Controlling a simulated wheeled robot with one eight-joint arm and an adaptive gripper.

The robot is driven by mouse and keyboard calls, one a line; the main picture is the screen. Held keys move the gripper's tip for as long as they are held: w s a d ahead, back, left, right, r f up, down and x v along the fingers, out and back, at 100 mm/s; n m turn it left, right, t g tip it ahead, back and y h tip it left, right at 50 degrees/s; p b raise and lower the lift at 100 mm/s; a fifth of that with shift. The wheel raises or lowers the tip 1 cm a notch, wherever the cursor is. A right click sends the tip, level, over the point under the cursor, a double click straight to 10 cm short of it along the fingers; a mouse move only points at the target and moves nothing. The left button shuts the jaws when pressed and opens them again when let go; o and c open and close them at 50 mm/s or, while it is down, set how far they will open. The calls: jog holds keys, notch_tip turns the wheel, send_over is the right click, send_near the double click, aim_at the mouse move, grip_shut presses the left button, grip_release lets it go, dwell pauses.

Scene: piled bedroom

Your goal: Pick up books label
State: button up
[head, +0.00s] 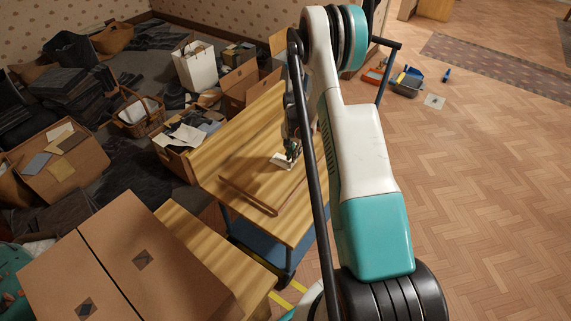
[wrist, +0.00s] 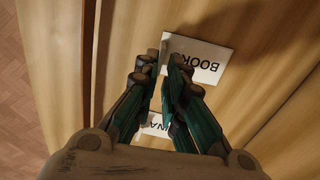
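The books label is a white card with dark letters reading "BOOK" (wrist: 205,66) in the wrist view, its end partly covered by my right finger. It lies on the wooden surface. A second white card with letters like "NA" (wrist: 155,122) shows lower down, between and behind my fingers. My gripper (wrist: 164,58) is over the books label's left edge, its fingers apart with a narrow gap; contact cannot be told. In the head view my gripper (head: 293,150) is low over the wooden cart top, and a white card (head: 281,161) shows beneath it; its writing is unreadable.
The cart top (head: 290,225) has a raised wooden edge strip (head: 247,193). Open cardboard boxes and a wicker basket (head: 138,114) crowd the left. A large closed carton (head: 125,260) stands at the front left. The parquet floor (head: 480,190) at right is mostly clear.

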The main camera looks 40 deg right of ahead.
aim_at(283, 159)
jog(key=f+b, duration=0.1)
jog(key=f, duration=0.1)
jog(key=f+b, duration=0.1)
jog(key=f, duration=0.1)
jog(key=shift+s+a+f, duration=0.1)
jog(key=shift+a+f, duration=0.05)
jog(key=shift+a, duration=0.05)
grip_shut()
